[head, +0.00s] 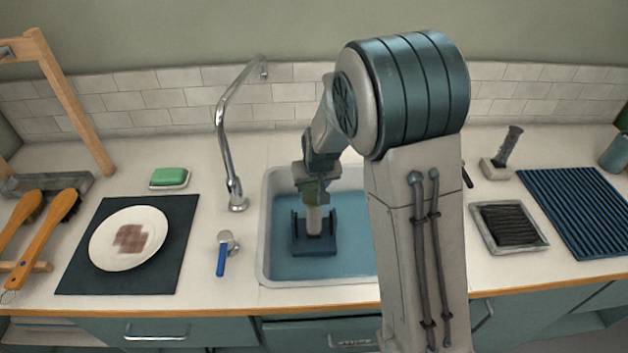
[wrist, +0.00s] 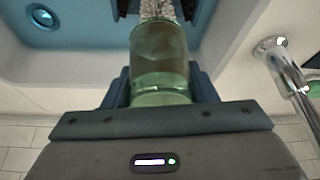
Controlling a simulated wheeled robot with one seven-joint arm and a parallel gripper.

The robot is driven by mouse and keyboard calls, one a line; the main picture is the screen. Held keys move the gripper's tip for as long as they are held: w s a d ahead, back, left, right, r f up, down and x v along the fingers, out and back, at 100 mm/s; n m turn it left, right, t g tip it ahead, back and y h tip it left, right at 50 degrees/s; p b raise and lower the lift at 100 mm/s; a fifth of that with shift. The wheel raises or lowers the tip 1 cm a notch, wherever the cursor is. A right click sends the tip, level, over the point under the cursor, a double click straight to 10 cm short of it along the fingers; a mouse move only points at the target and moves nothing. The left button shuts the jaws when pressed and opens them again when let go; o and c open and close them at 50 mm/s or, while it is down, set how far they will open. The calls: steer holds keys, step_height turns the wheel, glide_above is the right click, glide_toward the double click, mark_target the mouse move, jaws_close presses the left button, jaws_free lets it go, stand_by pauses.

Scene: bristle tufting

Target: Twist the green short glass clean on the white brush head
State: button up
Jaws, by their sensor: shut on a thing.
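The green short glass (wrist: 160,62) is held between the fingers of my gripper (wrist: 157,85) in the wrist view. In the head view my gripper (head: 316,190) is over the sink, and only a little of the glass shows below it. The white brush head (wrist: 160,9) shows at the glass's far end in the wrist view. In the head view the pale brush (head: 314,220) stands upright on a dark blue base in the sink, directly under the gripper. The glass is at or over the brush top; how far the brush reaches inside is hard to tell.
The sink (head: 267,262) is blue inside, with a tap (head: 228,150) at its left. A stained plate (head: 112,248) lies on a dark mat further left, near a green sponge (head: 169,176). A ribbed blue mat (head: 580,215) lies at the right. My arm hides the sink's right side.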

mark_target(313, 203)
steer(key=shift+f+b, duration=2.3)
steer(key=shift+f, duration=0.9)
steer(key=o, duration=0.5)
steer(key=c, duration=0.3)
steer(key=shift+f+b, duration=0.45)
steer(key=shift+f, duration=0.05)
steer(key=shift+c, duration=0.2)
